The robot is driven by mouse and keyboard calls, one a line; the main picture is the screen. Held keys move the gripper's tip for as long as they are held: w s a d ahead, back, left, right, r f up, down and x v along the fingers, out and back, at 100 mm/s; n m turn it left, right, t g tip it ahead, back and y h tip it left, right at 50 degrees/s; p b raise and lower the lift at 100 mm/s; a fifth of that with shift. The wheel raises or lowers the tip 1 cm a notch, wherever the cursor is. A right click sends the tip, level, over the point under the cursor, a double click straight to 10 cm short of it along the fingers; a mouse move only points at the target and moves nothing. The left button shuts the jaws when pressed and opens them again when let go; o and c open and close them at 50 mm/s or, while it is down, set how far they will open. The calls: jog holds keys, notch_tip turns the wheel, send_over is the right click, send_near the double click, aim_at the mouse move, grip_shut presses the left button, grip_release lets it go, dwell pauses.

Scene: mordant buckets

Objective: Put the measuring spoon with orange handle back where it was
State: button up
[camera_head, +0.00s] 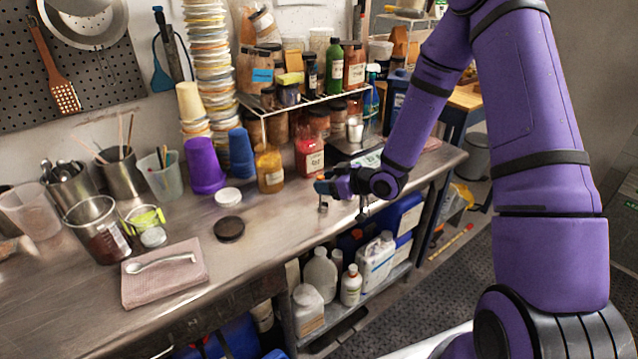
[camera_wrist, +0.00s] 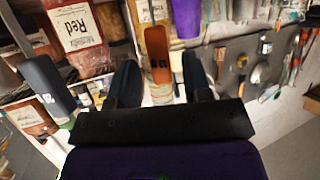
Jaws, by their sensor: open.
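My gripper (camera_head: 340,206) is over the front edge of the steel counter, in front of the red jar. In the wrist view my gripper (camera_wrist: 160,82) has its two dark fingers apart. An orange, strip-like piece with a dark hole (camera_wrist: 158,60) shows between the fingers. It looks like the orange handle of the measuring spoon, but I cannot tell whether a finger touches it. I cannot make out the orange handle in the head view. A plain metal spoon (camera_head: 160,262) lies on a folded pink cloth (camera_head: 182,283) at the left.
The red jar (camera_head: 309,155), yellow bottle (camera_head: 270,172) and purple cup (camera_head: 205,168) stand behind my gripper. A black lid (camera_head: 229,229) lies on the counter (camera_head: 270,235). The lower shelf holds several white bottles (camera_head: 320,275). The counter right of the cloth is mostly clear.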

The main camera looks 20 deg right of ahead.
jog(key=v, duration=0.9)
jog(key=s+d+r+m+g+h, duration=0.1)
jog(key=s+d+r+m+h, duration=0.15)
jog(key=r+h, duration=0.45)
jog(key=s+d+r+m+h, duration=0.2)
jog(key=s+d+r+h, duration=0.15)
jog(key=r, duration=0.75)
jog(key=s+a+r+m+g, duration=0.1)
jog(key=s+r, duration=0.2)
jog(key=s, duration=0.4)
jog(key=s+a+r+m+g+y, duration=0.1)
jog(key=s+a+r, duration=0.1)
jog(key=s, duration=0.5)
jog(key=s+a+r+m+g, duration=0.1)
jog(key=s+r, duration=0.3)
jog(key=s, duration=0.4)
jog(key=shift+a+r+m+g+y, duration=0.4)
jog(key=shift+a+g, duration=0.1)
jog(key=shift+a, duration=0.2)
